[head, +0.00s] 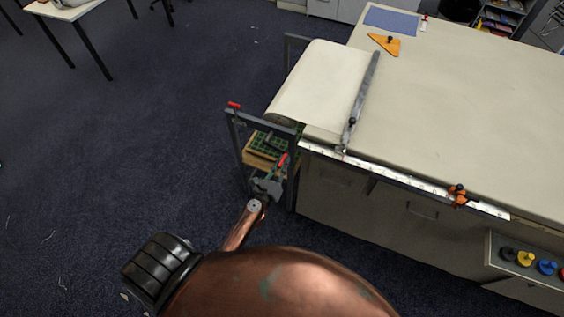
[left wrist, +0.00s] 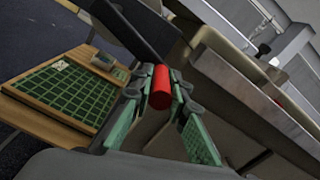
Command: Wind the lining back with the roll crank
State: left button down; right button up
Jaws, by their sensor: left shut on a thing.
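The roll crank's red handle (head: 283,160) stands by the left end of the table. My left gripper (head: 277,174) is at this handle, with its fingers closed around it. In the left wrist view the red handle (left wrist: 161,88) sits between the two green-padded fingers (left wrist: 160,105). The rest of the crank is largely hidden. The pale lining (head: 318,82) lies over the table's left end and slopes down toward the dark roll frame (head: 238,135). The roll itself is mostly hidden beneath it. My right gripper is not in view.
A grey bar (head: 362,98) crosses the lining's right edge. A marked metal rail (head: 400,178) with an orange-black slider (head: 460,195) runs along the table (head: 470,100) front. A green gridded board (left wrist: 65,95) is beside the gripper. The floor left is open.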

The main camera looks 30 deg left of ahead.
pick_arm(q)
jog(key=c, duration=1.8)
grip_release()
jog(key=shift+c, duration=0.2)
jog(key=shift+s, duration=0.15)
jog(key=shift+s+f, duration=0.1)
jog(key=shift+s, duration=0.25)
jog(key=s+d, duration=0.1)
jog(key=s, duration=1)
jog(key=shift+d, duration=0.4)
jog(key=shift+c, duration=0.2)
